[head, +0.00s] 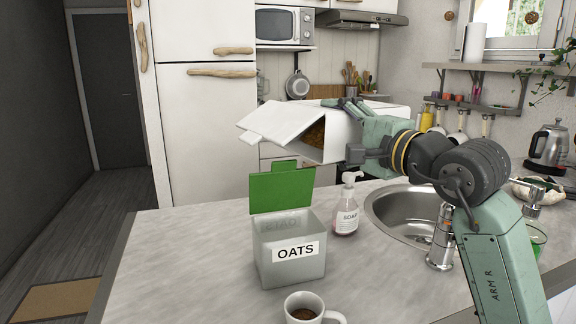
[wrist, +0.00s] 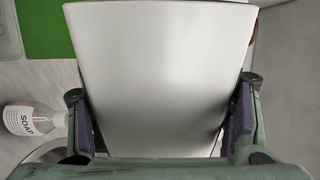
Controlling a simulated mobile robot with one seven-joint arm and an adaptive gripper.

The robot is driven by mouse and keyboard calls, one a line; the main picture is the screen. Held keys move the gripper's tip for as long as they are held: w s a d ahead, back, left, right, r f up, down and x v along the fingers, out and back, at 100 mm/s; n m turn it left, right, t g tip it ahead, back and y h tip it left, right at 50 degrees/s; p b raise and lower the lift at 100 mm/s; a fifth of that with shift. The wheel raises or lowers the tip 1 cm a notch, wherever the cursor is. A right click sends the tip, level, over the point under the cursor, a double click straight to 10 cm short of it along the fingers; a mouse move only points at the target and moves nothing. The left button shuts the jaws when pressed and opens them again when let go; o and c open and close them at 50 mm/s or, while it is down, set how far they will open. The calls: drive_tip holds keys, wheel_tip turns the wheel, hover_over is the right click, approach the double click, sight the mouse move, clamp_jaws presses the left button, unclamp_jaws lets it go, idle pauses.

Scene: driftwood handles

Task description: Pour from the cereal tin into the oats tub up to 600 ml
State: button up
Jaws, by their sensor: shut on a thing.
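The cereal tin (head: 282,127) is a white box, held on its side in the air with its lid (head: 267,121) open towards the left. Brown cereal (head: 316,135) shows inside its mouth. My gripper (head: 360,130) is shut on the tin; in the wrist view the fingers (wrist: 165,115) press both sides of the white tin (wrist: 160,60). The oats tub (head: 290,262) stands upright on the counter below the tin's mouth, its green lid (head: 282,193) raised. The tub is translucent and looks empty. No cereal is seen falling, and the tub's fill marks cannot be read.
A soap bottle (head: 346,207) stands right of the tub, close to the sink (head: 400,212) and its tap (head: 441,240). A white mug (head: 307,308) with brown contents stands in front. The counter (head: 185,255) is clear to the left.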

drive_tip(key=shift+s+a+r+n+b, duration=0.25)
drive_tip(key=shift+r+n+b, duration=0.25)
drive_tip(key=shift+n, duration=0.3)
drive_tip(key=shift+s+a+r+n+b, duration=0.15)
drive_tip(key=shift+a+r+n+b, duration=0.2)
drive_tip(key=shift+n+b, duration=0.35)
idle(6.5)
